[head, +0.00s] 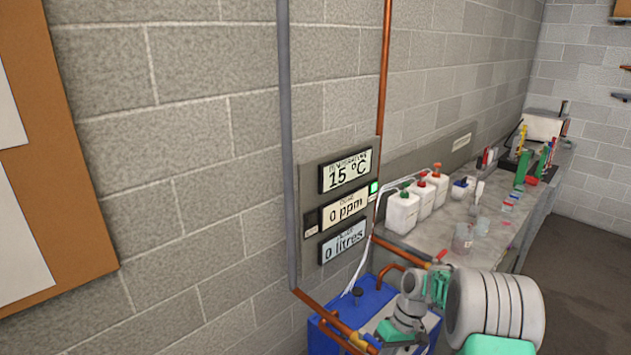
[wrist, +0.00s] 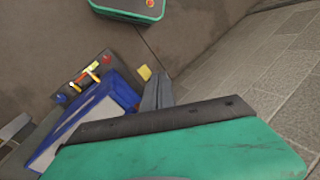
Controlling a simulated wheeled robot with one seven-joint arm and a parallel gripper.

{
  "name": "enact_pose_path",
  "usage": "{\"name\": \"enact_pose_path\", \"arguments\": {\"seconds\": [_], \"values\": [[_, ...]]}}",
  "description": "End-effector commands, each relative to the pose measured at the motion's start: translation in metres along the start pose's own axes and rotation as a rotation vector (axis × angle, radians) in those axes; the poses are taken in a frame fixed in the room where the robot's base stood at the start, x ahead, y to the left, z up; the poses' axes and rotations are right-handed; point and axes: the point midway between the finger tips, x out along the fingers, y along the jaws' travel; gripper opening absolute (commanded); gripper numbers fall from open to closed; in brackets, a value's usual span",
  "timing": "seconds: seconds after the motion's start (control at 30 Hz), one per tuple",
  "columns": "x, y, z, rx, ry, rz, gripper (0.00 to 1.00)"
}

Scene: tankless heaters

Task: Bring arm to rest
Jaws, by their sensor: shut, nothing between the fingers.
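My gripper (wrist: 158,90) shows in the wrist view as two grey fingers lying close together beyond the dark and green edge of my own wrist. It is shut, with nothing held between the fingers. In the head view my white and green arm links are folded at the lower right, in front of the bench and beside a blue unit (head: 353,305). I cannot clearly make out the fingers in the head view.
A display panel (head: 344,208) reads 15 °C, 0 ppm and 0 litres on the block wall. Copper pipes (head: 383,95) run near it. The bench (head: 424,237) holds white bottles (head: 402,212) and other items. Open floor (head: 570,285) lies at the right.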

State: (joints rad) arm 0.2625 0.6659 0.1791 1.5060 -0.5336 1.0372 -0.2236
Motion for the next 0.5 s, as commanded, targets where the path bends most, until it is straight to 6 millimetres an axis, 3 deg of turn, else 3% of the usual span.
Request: {"name": "enact_pose_path", "arguments": {"seconds": [0.1,0.2,0.4,0.5], "values": [[-0.006,-0.013,0.045,0.291,-0.001,0.080,0.00],[-0.019,-0.028,0.090,0.464,0.026,0.177,0.00],[-0.047,-0.068,0.165,0.535,0.133,0.340,0.00],[-0.064,-0.091,0.178,0.491,0.237,0.385,0.00]]}}
